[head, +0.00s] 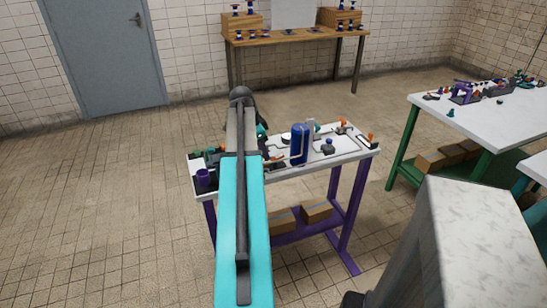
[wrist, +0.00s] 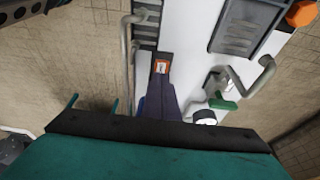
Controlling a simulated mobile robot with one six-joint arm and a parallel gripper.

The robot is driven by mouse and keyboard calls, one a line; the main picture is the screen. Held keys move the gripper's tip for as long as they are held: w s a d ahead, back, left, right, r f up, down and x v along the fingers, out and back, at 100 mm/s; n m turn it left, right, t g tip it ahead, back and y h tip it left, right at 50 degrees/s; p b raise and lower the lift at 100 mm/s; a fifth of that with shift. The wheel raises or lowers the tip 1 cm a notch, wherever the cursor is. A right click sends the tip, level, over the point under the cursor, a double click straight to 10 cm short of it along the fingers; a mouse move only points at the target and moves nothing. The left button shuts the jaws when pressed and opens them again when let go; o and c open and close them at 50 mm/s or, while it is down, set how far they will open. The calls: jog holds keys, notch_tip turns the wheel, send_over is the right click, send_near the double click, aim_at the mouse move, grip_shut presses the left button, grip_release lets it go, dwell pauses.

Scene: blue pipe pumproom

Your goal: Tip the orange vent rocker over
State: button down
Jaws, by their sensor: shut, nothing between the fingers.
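A small orange-red rocker (wrist: 161,67) with a pale mark sits in a dark housing on the white bench top, in the upper middle of the wrist view. I take it to be the vent rocker. My gripper (wrist: 160,84) is shut and empty, its dark purple fingers pointing toward the rocker. The fingertips appear just short of it in the picture; I cannot tell whether they touch. Which way the rocker is tipped is too small to tell. In the head view my arm hides the gripper and this part of the bench.
In the wrist view, a bent grey pipe (wrist: 262,75), a green lever (wrist: 222,104) and an orange knob (wrist: 301,14) lie to the right.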

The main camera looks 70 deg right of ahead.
notch_tip(320, 180, up, 7)
jog(key=p, duration=0.4)
dwell(0.6)
dwell(0.5)
